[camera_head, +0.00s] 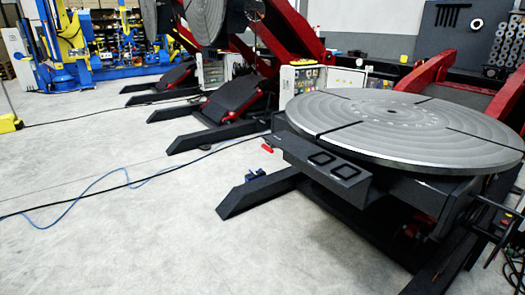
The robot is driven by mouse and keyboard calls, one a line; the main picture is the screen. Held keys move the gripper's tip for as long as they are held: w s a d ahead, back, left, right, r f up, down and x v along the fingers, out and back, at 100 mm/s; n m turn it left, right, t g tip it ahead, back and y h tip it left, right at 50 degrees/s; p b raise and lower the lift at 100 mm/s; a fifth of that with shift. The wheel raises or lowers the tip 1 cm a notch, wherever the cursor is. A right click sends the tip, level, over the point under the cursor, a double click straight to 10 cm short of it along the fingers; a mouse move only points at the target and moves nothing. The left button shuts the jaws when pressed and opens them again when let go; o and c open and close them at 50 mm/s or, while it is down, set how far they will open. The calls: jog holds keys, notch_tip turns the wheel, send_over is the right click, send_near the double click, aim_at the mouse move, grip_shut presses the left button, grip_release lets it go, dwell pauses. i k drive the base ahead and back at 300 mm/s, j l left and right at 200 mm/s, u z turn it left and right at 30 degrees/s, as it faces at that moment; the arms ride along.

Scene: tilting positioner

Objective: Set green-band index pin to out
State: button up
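The tilting positioner carries a large round grey slotted table (400,122), lying nearly flat at the right. A dark box-like block (318,165) with two square openings sits at the table's near left edge. A thin dark rod or handle (492,203) sticks out at the right edge of the positioner. I cannot make out a green band or tell which part is the index pin, nor whether it is in or out. My gripper is not in this view.
Dark base legs (255,192) spread over the floor. A small red part (267,148) and a blue part (255,174) are near them. A blue cable (95,192) crosses the floor. A control cabinet (305,82) stands behind. The floor (130,250) at front left is clear.

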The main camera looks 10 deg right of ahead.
aim_at(270, 149)
jog(key=i+j+u, duration=0.15)
jog(key=i, duration=1.35)
jog(key=i+j+u, duration=0.1)
jog(key=i, duration=1.4)
